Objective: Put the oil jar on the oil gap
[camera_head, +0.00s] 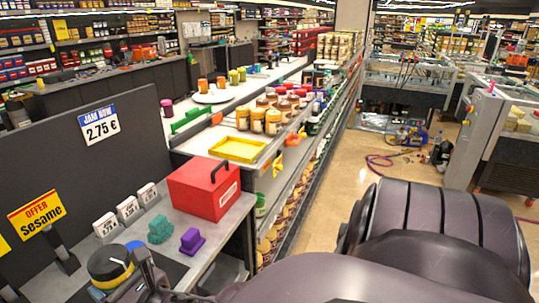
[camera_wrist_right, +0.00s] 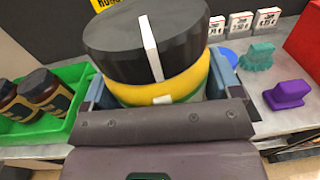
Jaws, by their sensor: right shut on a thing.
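A round jar with a black lid, a white stripe across the lid and a yellow band (camera_head: 110,262) is at the lower left in the head view. It fills the upper middle of the right wrist view (camera_wrist_right: 150,40). My right gripper (camera_wrist_right: 160,88) is shut on this jar, with a blue-grey finger on each side of it. The jar stands upright over the grey counter (camera_head: 193,255); I cannot tell whether it touches the counter. No label shows it is the oil jar. I cannot pick out the oil gap. My left gripper is out of view.
A red box (camera_head: 204,188), a purple piece (camera_head: 191,241) and a teal piece (camera_head: 160,229) stand on the counter, beside small price cards (camera_head: 128,209). A dark panel (camera_head: 70,150) rises behind. A green tray (camera_wrist_right: 70,125) holds brown jars (camera_wrist_right: 45,92), left in the wrist view.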

